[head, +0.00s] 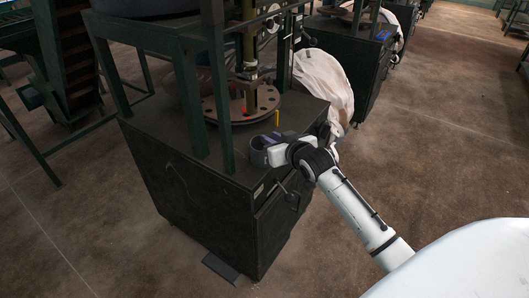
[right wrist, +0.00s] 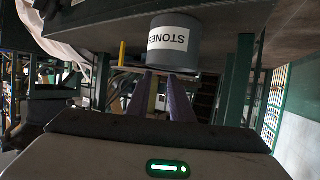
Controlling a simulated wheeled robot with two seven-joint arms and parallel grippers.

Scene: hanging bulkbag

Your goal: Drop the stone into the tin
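The grey tin (right wrist: 176,52) carries a white label that reads STONES, upside down in the right wrist view. In the head view the tin (head: 259,158) stands near the front right edge of the dark cabinet top. My right gripper (head: 270,149) is right at the tin, partly in front of it. In the right wrist view its two purple fingers (right wrist: 165,80) reach toward the tin's rim with a narrow gap between them. I see no stone in either view, and the inside of the tin is hidden. My left gripper is not in view.
The dark cabinet (head: 190,195) carries a green frame and a round plate with holes (head: 240,103) behind the tin. A thin yellow post (head: 277,118) stands close by. A whitish bag (head: 325,82) hangs at the back right. The brown floor (head: 440,130) to the right is open.

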